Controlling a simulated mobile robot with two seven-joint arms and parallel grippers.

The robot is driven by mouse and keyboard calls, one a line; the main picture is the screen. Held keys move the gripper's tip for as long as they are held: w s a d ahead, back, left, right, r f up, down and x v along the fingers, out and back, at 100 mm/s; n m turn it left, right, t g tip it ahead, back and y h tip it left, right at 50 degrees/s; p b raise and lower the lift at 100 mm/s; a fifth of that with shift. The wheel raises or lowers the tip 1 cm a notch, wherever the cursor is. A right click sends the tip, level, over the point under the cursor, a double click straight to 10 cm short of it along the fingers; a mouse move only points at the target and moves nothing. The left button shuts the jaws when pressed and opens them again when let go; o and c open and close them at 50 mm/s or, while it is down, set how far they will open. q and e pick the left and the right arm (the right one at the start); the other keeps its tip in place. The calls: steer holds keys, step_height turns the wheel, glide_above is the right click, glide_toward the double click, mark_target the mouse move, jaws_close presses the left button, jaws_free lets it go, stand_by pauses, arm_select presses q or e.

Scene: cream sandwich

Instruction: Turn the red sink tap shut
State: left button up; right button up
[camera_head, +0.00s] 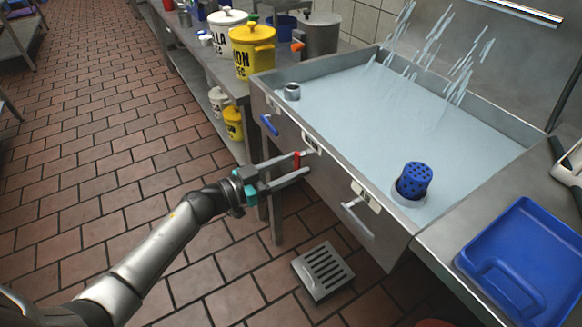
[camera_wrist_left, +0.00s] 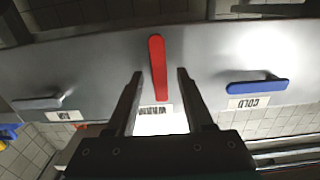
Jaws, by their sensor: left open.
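The red tap (camera_head: 296,161) is a short lever on the front panel of the steel sink (camera_head: 395,240). In the left wrist view the red lever (camera_wrist_left: 157,65) stands upright in the picture, crosswise to the blue lever beside it. My left gripper (camera_head: 309,162) is open at the front panel, its fingers on either side of the red lever. In the left wrist view the gripper (camera_wrist_left: 160,72) shows a gap between each finger and the lever. A label below the red lever is partly hidden by glare. My right gripper is not in view.
A blue lever (camera_head: 268,125) labelled COLD and a grey lever (camera_head: 357,219) share the panel. Water (camera_head: 400,110) fills the sink and sprays at the back. A blue perforated cup (camera_head: 414,180) stands in it. A blue tray (camera_head: 530,262) lies right; a floor drain (camera_head: 323,271) lies below.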

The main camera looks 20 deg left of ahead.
arm_select(q)
jaws_close()
stand_by(0.4)
stand_by(1.0)
